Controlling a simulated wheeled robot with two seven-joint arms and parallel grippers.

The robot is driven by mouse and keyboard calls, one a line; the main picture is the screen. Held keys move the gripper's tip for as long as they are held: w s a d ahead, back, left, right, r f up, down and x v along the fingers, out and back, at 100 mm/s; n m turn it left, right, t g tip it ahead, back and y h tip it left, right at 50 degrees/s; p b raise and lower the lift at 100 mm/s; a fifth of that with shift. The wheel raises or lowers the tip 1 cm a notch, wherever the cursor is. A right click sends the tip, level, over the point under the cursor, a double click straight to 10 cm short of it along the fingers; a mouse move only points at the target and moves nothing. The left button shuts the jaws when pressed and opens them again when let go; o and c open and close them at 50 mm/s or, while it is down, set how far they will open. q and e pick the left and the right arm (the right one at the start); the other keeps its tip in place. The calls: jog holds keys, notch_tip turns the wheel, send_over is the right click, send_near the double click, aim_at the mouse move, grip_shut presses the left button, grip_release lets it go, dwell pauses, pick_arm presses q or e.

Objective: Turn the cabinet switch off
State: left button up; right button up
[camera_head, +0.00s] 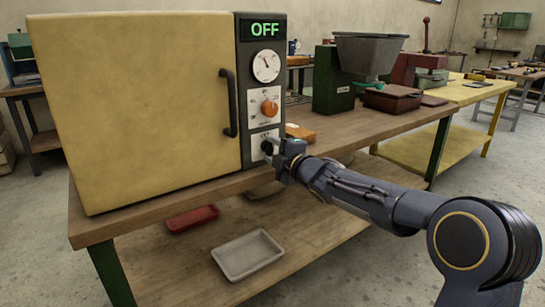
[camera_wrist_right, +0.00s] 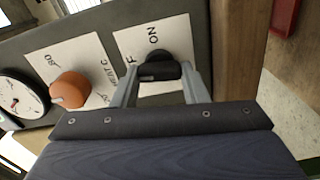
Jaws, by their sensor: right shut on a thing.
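The yellow cabinet (camera_head: 135,105) stands on the wooden workbench, with its door closed. Its dark control panel has a display (camera_head: 265,29) reading OFF in green. The black switch knob (camera_head: 267,147) is at the bottom of the panel on a white plate. In the right wrist view the knob (camera_wrist_right: 158,66) sits beside the word ON, with part of the OFF label partly hidden by a finger. My right gripper (camera_head: 272,153) is shut on the switch knob, one finger on each side. My left gripper is not in view.
An orange dial (camera_head: 269,107) and a round gauge (camera_head: 266,66) sit above the switch. The black door handle (camera_head: 228,103) is left of the panel. A grey tray (camera_head: 247,256) and a red tray (camera_head: 193,219) lie on the lower shelf. A green machine with a hopper (camera_head: 370,48) stands behind.

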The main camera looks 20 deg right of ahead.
jog(key=shift+f+n, duration=0.1)
jog(key=shift+n, duration=0.6)
jog(key=shift+b, duration=0.35)
jog(key=o, duration=1)
jog(key=v, duration=0.7)
jog(key=shift+s+d+p, duration=0.1)
jog(key=shift+s+p, duration=0.2)
jog(key=shift+s, duration=0.1)
